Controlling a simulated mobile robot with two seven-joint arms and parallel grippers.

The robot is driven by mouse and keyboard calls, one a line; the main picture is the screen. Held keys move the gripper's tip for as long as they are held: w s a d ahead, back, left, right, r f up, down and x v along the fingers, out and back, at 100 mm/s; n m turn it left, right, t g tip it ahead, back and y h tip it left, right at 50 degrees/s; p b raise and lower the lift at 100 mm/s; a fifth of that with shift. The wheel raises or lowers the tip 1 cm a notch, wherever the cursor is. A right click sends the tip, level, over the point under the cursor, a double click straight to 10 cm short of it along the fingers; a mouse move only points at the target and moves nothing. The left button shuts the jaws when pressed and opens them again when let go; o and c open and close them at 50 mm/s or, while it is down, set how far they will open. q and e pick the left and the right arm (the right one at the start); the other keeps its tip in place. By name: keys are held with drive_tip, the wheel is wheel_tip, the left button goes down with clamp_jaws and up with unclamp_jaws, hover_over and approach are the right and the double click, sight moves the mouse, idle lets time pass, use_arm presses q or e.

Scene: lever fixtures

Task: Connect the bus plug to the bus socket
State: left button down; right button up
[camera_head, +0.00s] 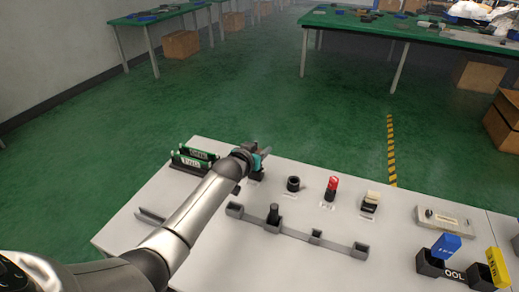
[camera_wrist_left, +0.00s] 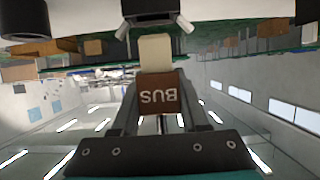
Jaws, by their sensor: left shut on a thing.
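The bus plug (camera_wrist_left: 158,95) is a brown block with "BUS" on it, upside down in the left wrist view, and a cream end. My left gripper (camera_wrist_left: 160,118) is shut on its brown part, with one finger on each side. The cream end points at a black block (camera_wrist_left: 152,8) with grey side pieces at the top edge, which looks like the bus socket. I cannot tell whether they touch. In the head view my left gripper (camera_head: 261,153) is over the far edge of the white table, above a small black fixture (camera_head: 256,173); the plug is not clear there. My right gripper is not in view.
On the white table (camera_head: 215,260), green boards (camera_head: 195,156) stand left of my gripper. To its right are a black round part (camera_head: 293,184), a red-topped part (camera_head: 331,188) and a cream-topped block (camera_head: 370,201). A grey rail (camera_head: 295,233) lies nearer. Blue and yellow blocks stand at right.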

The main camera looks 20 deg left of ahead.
use_arm(q)
drive_tip(key=shift+f+b, duration=0.65)
drive_tip(key=shift+f, duration=0.5)
idle(0.4)
drive_tip(key=shift+r, duration=0.15)
drive_tip(key=shift+r+p, duration=0.75)
drive_tip(key=shift+p, duration=0.25)
drive_tip(key=shift+p, duration=0.5)
idle(1.1)
drive_tip(key=shift+f+b, duration=0.7)
drive_tip(key=shift+f, duration=0.25)
drive_tip(key=shift+c, duration=1.7)
unclamp_jaws()
